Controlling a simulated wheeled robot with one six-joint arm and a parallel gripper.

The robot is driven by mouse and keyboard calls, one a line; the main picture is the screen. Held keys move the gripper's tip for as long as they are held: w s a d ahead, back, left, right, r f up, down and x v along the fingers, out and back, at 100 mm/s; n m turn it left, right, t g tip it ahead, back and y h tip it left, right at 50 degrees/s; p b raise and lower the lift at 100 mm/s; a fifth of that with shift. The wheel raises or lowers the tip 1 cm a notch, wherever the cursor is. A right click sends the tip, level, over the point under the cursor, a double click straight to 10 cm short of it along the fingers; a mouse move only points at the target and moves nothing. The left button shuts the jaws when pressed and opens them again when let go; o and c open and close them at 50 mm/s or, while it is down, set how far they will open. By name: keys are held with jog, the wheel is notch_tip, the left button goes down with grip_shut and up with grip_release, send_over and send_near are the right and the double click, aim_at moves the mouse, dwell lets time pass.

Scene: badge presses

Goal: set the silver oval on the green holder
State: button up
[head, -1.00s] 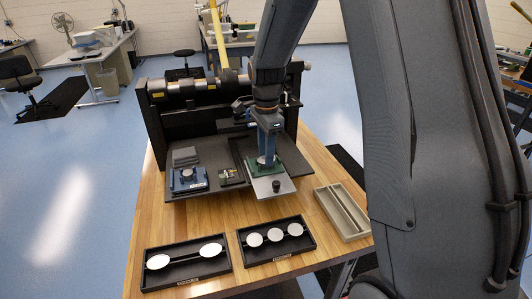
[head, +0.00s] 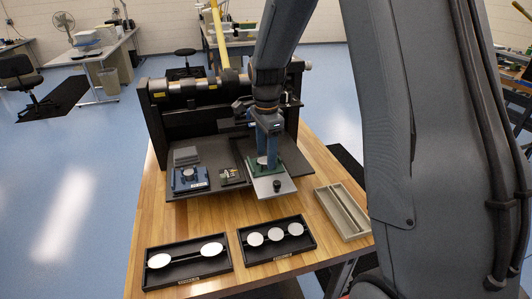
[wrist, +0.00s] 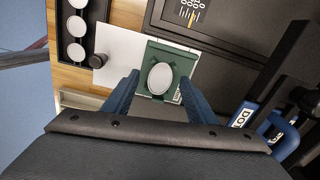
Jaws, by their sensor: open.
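The silver oval (wrist: 160,78) lies in the green holder (wrist: 154,53), within its raised frame, in the wrist view. In the head view the green holder (head: 282,163) sits on a light metal plate at the right side of the press, and the oval (head: 262,161) shows small between the fingers. My gripper (wrist: 158,84) is open, with one blue finger on each side of the oval and a gap to it. In the head view my gripper (head: 267,150) points down over the holder. The near side of the holder is partly hidden by the fingers.
A blue holder (head: 181,184) with a round piece stands to the left. Two black trays, one with two ovals (head: 185,281) and one with three discs (head: 273,257), lie in front. An empty beige tray (head: 342,211) is at right. The black press (head: 160,130) stands behind.

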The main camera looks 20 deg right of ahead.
jog(key=shift+r, duration=0.1)
notch_tip(320, 180, up, 8)
jog(key=b, duration=0.2)
jog(key=shift+f+b, duration=0.2)
jog(key=shift+b, duration=0.1)
jog(key=shift+s, duration=0.15)
